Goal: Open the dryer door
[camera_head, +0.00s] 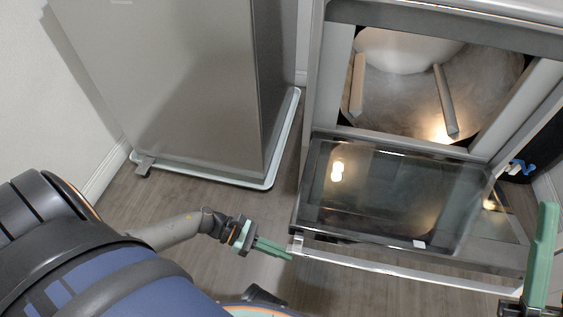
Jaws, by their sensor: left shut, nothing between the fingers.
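The dryer (318,75) stands at the upper right with its front opening exposed and the drum (400,85) visible inside. Its glass-panelled door (385,195) is swung down and out from the opening, toward me. A pale bar (400,268) runs along the door's near edge. My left gripper (290,257) is shut and empty, with its green fingertips close to the left end of that bar; I cannot tell whether they touch. My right gripper (541,258) is at the lower right edge, beside the door's right end; it is partly cut off.
A grey appliance (190,90) stands at the left on a pale tray (225,178). Wooden floor (200,255) shows between it and the dryer door. A white wall (40,100) is at the far left. A small blue object (520,167) is right of the dryer.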

